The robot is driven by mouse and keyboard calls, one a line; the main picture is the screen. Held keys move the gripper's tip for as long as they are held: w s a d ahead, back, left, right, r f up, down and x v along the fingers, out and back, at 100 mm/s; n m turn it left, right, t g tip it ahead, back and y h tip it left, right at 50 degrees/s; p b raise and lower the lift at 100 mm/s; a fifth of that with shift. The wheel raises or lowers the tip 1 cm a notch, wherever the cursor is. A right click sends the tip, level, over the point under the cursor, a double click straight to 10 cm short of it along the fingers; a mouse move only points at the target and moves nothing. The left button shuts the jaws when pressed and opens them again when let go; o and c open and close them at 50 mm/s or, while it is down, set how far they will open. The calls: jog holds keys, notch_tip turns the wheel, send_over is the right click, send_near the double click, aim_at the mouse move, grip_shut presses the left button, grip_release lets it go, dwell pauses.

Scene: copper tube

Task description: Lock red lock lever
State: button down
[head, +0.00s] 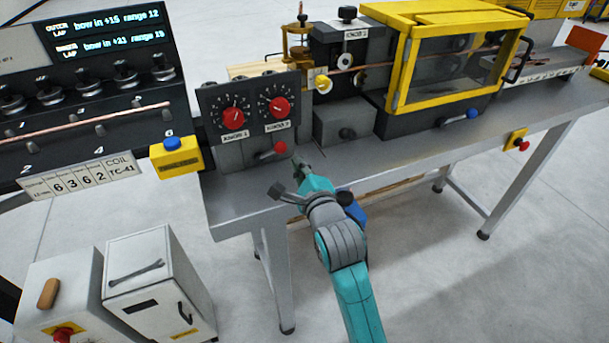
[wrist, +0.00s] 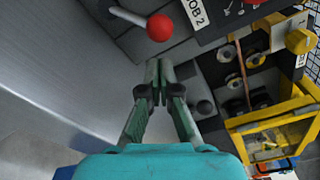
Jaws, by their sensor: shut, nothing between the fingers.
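The red lock lever is a red ball knob (head: 280,147) on a short grey arm, low on the grey panel under the right red dial. In the wrist view the red knob (wrist: 160,27) is at the top, with its grey arm running to the left.
Two red dials (head: 233,118) sit above the lever. A grey block with a dark knob (head: 346,133) is to the right, then a yellow-framed guard (head: 455,60). A yellow box with a blue button (head: 176,157) is at the left. Bare bench top (head: 235,192) lies in front.

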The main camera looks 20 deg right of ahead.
aim_at(271, 152)
jog(key=shift+w+d, duration=0.1)
jog(key=shift+w, duration=1.5)
